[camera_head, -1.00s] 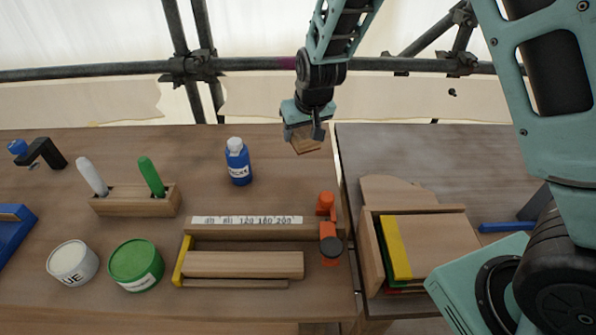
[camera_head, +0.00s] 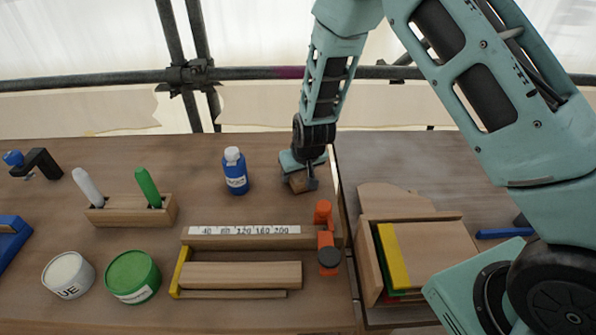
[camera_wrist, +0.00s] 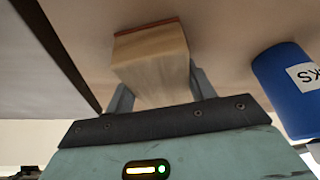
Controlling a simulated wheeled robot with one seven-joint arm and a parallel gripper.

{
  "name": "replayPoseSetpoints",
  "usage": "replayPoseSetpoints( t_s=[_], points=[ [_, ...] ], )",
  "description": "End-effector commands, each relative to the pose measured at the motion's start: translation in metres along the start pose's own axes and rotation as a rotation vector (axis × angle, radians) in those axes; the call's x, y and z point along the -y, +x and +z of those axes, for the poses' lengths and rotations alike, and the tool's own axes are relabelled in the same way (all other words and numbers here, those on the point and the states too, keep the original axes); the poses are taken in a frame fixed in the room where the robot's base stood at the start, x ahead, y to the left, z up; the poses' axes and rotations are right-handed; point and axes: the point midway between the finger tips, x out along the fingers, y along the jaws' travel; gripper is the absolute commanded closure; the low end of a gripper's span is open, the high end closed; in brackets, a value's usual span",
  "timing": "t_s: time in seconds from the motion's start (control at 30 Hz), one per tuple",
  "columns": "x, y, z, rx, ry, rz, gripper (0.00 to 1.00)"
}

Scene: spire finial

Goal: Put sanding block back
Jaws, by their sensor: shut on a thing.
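The sanding block (camera_head: 301,183) is a small wooden block with a reddish-brown face. My gripper (camera_head: 299,178) is shut on it near the right edge of the left bench, to the right of the blue bottle. In the wrist view the block (camera_wrist: 150,58) sits between the two fingers of my gripper (camera_wrist: 160,88), its reddish face turned away from the palm, toward the bench. Whether the block touches the bench top is not clear. A wooden rack with a label strip of grit numbers (camera_head: 243,231) lies in front of it.
A blue bottle (camera_head: 236,172) stands left of my gripper and also shows in the wrist view (camera_wrist: 288,88). An orange clamp (camera_head: 326,240) is at the rack's right end. White (camera_head: 68,274) and green (camera_head: 132,277) tins and a marker holder (camera_head: 130,211) stand left. Boards (camera_head: 425,250) lie right.

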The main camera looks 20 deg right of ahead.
Motion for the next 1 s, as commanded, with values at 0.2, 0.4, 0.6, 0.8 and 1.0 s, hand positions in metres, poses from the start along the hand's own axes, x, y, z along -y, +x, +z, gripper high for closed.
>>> replayPoseSetpoints(
  t_s=[0.2, 0.4, 0.6, 0.8, 1.0],
  points=[
    [0.000, 0.003, 0.001, 0.000, 0.000, 0.000, 0.71],
    [0.000, 0.002, 0.001, 0.000, 0.000, 0.000, 0.24],
    [0.000, 0.001, 0.000, 0.000, 0.000, 0.000, 0.24],
    [0.001, -0.017, -0.001, -0.003, -0.002, -0.001, 0.24],
    [0.001, -0.057, -0.001, -0.004, -0.002, -0.002, 0.24]
  ],
)
